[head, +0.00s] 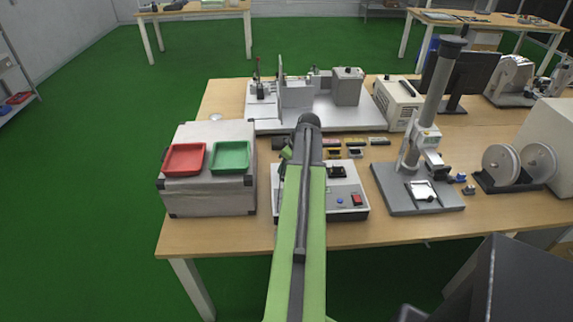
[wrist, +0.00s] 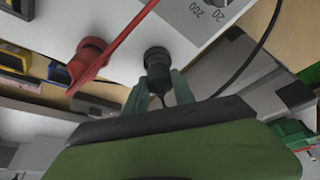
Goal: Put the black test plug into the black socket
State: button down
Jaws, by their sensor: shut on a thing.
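In the wrist view my gripper (wrist: 160,97) has its green fingers closed around the lower part of a dark, upright-looking piece, the black test plug (wrist: 158,84). A round black collar, apparently the black socket (wrist: 157,56), lies directly in line with it at the panel's edge. The two dark parts merge, so I cannot tell whether the plug is inside the socket or only against it. A thin black cable (wrist: 262,42) curves away on the right. In the head view my arm covers the plug and socket, at the left of the grey instrument box (head: 347,200).
Red (head: 184,158) and green (head: 230,156) trays stand on a case at left. A stand (head: 420,195) is to the right. Small coloured blocks lie behind the box.

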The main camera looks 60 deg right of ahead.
jog(key=shift+f+b, duration=0.65)
jog(key=c, duration=1.3)
grip_release()
jog(key=shift+r, duration=0.15)
jog(key=p+v, duration=1)
jog(key=v, duration=0.1)
